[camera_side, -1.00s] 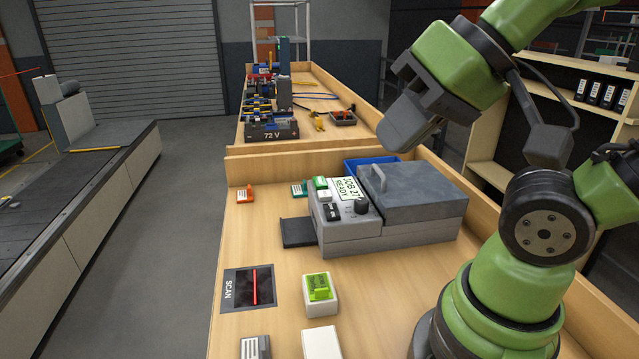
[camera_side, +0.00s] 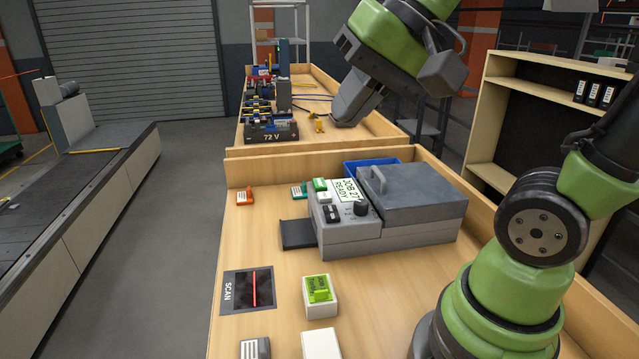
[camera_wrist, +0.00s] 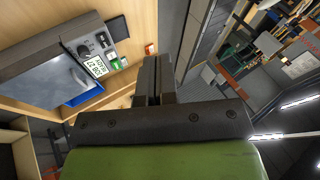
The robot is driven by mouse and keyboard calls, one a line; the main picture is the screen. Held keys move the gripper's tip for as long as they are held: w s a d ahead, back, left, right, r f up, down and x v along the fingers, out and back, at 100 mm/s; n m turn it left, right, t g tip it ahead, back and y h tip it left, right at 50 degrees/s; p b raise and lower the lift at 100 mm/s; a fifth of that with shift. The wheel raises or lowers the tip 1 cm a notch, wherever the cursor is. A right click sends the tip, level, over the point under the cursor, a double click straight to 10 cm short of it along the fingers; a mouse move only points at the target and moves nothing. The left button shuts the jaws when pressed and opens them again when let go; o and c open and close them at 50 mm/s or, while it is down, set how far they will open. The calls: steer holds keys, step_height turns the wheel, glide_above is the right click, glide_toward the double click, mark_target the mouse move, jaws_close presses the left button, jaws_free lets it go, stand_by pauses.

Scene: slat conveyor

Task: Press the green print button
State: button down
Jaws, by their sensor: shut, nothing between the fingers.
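The grey printer (camera_side: 395,236) stands on the wooden bench with a screen reading "JOB 27 READY" (camera_side: 346,190). A green button (camera_side: 320,184) sits on the left of its control panel, above a white button (camera_side: 324,197). The green button also shows small in the wrist view (camera_wrist: 114,64), beside the screen (camera_wrist: 95,67). My gripper (camera_side: 343,121) is shut and empty. It is in the air behind and above the printer, apart from the button. In the wrist view its closed fingers (camera_wrist: 156,60) point away from the camera, to the right of the printer (camera_wrist: 45,72).
A blue bin (camera_side: 366,163) stands behind the printer. A white box with a yellow-green top (camera_side: 318,289) and a scan pad (camera_side: 248,290) lie in front. Orange (camera_side: 245,195) and teal (camera_side: 299,190) tagged items lie left. Bench walls (camera_side: 300,149) rise behind.

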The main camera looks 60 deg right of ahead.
steer(key=w+d+m, duration=0.4)
steer(key=w, duration=0.4)
steer(key=m+t+y, duration=0.2)
steer(key=m, duration=0.8)
glide_above(320, 184)
step_height(320, 184, down, 13)
steer(key=shift+r, duration=0.2)
steer(key=shift+f, duration=4.4)
steer(key=shift+f, duration=0.1)
steer(key=shift+f, duration=0.35)
